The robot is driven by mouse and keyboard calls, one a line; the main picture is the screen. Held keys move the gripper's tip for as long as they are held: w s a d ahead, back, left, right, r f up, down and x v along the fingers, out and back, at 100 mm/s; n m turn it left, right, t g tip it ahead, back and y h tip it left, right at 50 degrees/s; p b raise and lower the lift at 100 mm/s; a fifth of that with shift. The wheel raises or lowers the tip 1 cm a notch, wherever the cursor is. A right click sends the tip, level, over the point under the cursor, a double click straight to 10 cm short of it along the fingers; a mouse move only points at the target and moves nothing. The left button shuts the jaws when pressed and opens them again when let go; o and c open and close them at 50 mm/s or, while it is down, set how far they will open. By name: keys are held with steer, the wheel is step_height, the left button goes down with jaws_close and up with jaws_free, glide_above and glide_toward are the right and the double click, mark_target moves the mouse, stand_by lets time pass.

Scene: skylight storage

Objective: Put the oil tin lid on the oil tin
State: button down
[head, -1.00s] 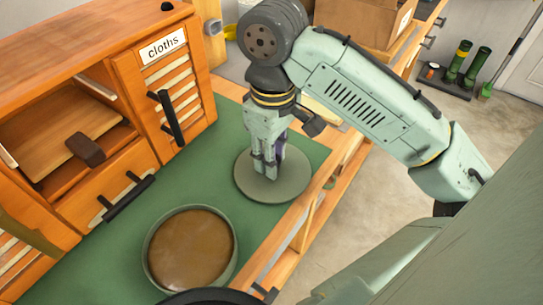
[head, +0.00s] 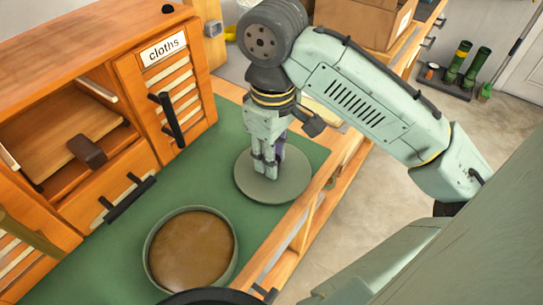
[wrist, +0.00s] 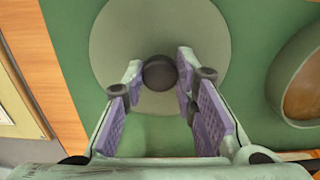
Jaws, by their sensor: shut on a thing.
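The oil tin lid (head: 293,184) is a flat grey-green disc lying level on or just above the green worktop; I cannot tell which. It also shows in the wrist view (wrist: 205,35), with a dark round knob (wrist: 159,73) at its middle. My gripper (head: 266,172) points down over the lid. Its fingers, with purple pads, are shut on the knob. The oil tin (head: 147,262) is a round, open grey-green tin with brown oil inside. It stands upright to the lower left of the lid, apart from it. Part of it shows at the right of the wrist view (wrist: 276,82).
A wooden cabinet (head: 90,45) with a drawer labelled "cloths" and dark handles stands along the left. The green worktop (head: 190,185) is clear between lid and tin. Its wooden edge (head: 300,205) runs along the right. A cardboard box (head: 365,22) stands behind.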

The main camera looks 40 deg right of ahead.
steer(key=shift+r, duration=0.2)
stand_by(0.3)
steer(key=shift+r+p, duration=1.7)
steer(key=shift+p, duration=0.45)
steer(key=shift+r+p, duration=0.4)
steer(key=shift+r, duration=1.35)
steer(key=shift+a+r, duration=0.1)
steer(key=shift+r, duration=0.05)
steer(key=shift+s+a+b, duration=0.2)
steer(key=shift+s+a, duration=0.8)
steer(key=shift+a, duration=2.2)
steer(key=shift+s+a+b, duration=0.15)
steer(key=shift+s+a, duration=0.85)
steer(key=shift+a, duration=2.2)
steer(key=shift+s+a+b, duration=0.2)
steer(key=shift+s+a, duration=0.8)
steer(key=shift+a, duration=2.2)
steer(key=shift+s+a+f+b, duration=0.1)
steer(key=shift+a+f+b, duration=0.1)
steer(key=shift+f+b, duration=1.3)
steer(key=shift+f, duration=0.05)
